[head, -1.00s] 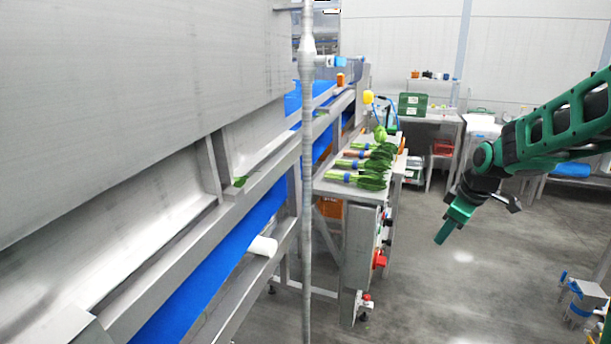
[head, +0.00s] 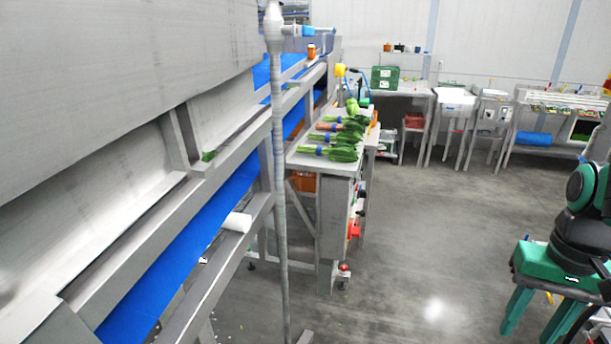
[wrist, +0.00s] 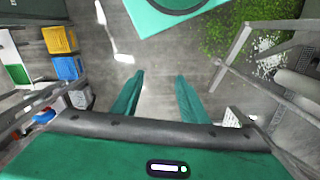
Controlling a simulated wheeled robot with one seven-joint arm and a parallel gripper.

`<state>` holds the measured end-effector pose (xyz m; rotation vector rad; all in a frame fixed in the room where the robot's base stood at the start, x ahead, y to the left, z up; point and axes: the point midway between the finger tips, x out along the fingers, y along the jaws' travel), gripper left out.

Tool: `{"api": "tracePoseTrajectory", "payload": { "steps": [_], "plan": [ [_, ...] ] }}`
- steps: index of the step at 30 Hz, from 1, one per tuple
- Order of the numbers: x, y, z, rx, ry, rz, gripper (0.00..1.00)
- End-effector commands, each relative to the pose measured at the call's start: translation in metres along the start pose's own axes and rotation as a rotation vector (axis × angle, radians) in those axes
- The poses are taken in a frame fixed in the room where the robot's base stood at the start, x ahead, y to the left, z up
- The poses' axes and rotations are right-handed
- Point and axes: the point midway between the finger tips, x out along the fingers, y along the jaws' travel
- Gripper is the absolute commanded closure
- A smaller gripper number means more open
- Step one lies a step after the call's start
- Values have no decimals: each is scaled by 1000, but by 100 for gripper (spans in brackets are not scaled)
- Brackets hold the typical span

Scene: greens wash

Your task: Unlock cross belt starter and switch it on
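Red switch-like parts (head: 354,229) show on the narrow right side of the steel stand beside the conveyor in the head view. They are small and seen edge-on, so I cannot tell which is the cross belt starter, how its switch is set or whether a lock is on it. A red and white part (head: 344,269) sits lower, near the stand's foot. My gripper (head: 538,318) hangs at the lower right, well apart from the stand, fingers pointing down. In the wrist view its two green fingers (wrist: 158,98) are spread, with only floor between them.
A blue conveyor belt (head: 185,287) runs along the left, with a steel post (head: 279,180) before it. Bunched greens (head: 335,139) lie on the stand's top. Benches line the back wall. The floor between is clear. The wrist view shows yellow (wrist: 59,40) and blue (wrist: 68,67) crates.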

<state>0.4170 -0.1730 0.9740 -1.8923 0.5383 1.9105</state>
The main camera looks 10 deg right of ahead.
Motion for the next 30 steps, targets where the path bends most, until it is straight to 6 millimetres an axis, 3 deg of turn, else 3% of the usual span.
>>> {"api": "tracePoseTrajectory", "payload": {
  "steps": [5,14,21,30],
  "plan": [
    [0,-8,-14,-56,-6,1,49],
    [13,-55,-85,-370,-38,-48,49],
    [42,-99,-140,-639,-56,-156,49],
    [88,-155,-197,-943,-34,-370,49]
  ]
}}
